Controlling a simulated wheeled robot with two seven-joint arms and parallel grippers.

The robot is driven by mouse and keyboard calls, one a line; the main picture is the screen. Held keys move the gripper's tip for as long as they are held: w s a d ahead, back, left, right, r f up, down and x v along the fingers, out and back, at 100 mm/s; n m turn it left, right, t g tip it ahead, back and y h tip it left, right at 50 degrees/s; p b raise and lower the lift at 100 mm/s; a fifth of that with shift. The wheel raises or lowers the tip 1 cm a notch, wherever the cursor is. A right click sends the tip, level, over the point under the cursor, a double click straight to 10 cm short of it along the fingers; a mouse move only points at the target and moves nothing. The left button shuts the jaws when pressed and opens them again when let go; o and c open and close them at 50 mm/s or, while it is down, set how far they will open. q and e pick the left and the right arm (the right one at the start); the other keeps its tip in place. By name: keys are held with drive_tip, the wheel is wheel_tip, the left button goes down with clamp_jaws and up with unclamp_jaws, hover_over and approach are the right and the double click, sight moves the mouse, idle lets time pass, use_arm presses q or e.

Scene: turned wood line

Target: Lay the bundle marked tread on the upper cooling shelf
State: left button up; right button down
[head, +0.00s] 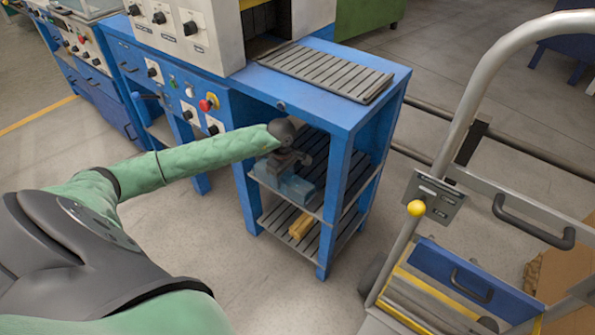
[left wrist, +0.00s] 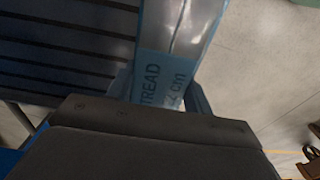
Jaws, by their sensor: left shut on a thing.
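My left gripper (head: 287,163) is at the upper slatted shelf (head: 338,148) inside the blue stand. It is shut on a clear-wrapped bundle (head: 297,190) with a blue band. In the left wrist view the bundle (left wrist: 165,75) reads TREAD, with a size in cm partly readable. It sits between the jaw fingers, with the dark slats to its left and grey floor to its right. I cannot tell whether it touches the shelf. The arm and gripper hide part of the shelf. My right gripper is not in view.
The lower slatted shelf (head: 275,220) holds a yellow wooden piece (head: 300,225). The blue stand's posts and top (head: 340,100) frame the shelves closely. A grey-railed trolley (head: 470,90) stands to the right, with bare floor between. Machine controls with knobs (head: 190,110) are at the left.

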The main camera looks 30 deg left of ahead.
use_arm(q)
drive_tip(key=w, duration=0.8)
drive_tip(key=shift+d, duration=0.35)
drive_tip(key=f, duration=0.3)
drive_tip(key=shift+s+f+p, duration=0.2)
drive_tip(key=shift+p, duration=0.1)
drive_tip(key=shift+f, duration=0.15)
drive_tip(key=o, duration=1.2)
